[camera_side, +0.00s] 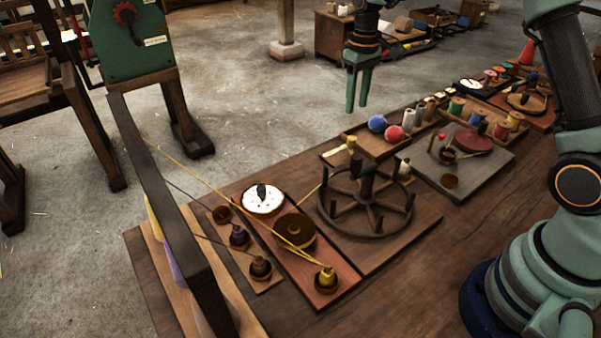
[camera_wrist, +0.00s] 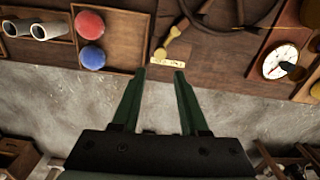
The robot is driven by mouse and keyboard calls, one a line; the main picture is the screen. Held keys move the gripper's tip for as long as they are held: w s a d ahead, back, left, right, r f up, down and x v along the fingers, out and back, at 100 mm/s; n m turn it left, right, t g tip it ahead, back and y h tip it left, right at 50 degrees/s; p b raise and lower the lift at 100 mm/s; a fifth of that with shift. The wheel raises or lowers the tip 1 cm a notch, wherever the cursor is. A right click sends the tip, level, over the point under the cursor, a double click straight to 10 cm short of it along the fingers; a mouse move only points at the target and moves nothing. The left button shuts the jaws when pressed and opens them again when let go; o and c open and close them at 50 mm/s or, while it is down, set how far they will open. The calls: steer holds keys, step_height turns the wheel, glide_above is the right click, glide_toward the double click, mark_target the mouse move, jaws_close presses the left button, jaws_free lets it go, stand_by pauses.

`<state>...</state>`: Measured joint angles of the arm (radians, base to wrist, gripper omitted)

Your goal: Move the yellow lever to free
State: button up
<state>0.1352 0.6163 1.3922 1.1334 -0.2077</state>
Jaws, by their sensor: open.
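The yellow lever (camera_wrist: 172,40) is at the table edge in the wrist view, slanting from upper right to lower left. A pale label plate (camera_wrist: 167,62) lies just below it, its lettering too small to read. In the side view the lever's yellow knob (camera_side: 351,142) stands beside the wheel, with the pale plate (camera_side: 334,151) to its left. My gripper (camera_side: 357,106) is open and empty, pointing down, above and apart from the lever. In the wrist view its green fingers (camera_wrist: 160,72) show on either side of the plate's column, with nothing between them.
A dark spoked wheel (camera_side: 320,210) stands close to the lever. A wooden tray (camera_side: 363,140) with blue (camera_side: 377,123) and red (camera_side: 393,134) balls lies on its other side. Open floor lies beyond the table edge.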

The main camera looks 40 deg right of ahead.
mark_target(351, 138)
steer(key=shift+f, duration=5.45)
steer(key=shift+a, duration=0.15)
steer(key=shift+w+a, duration=0.2)
steer(key=shift+a, duration=0.2)
steer(key=shift+w+a, duration=0.1)
steer(key=shift+a, duration=0.7)
steer(key=shift+s+a, duration=0.2)
steer(key=shift+a, duration=0.55)
steer(key=shift+s+a, duration=0.3)
steer(key=shift+a, duration=0.25)
steer(key=shift+w+d+r, duration=0.1)
steer(key=shift+w+d, duration=0.05)
steer(key=shift+d, duration=0.05)
step_height(351, 138, up, 7)
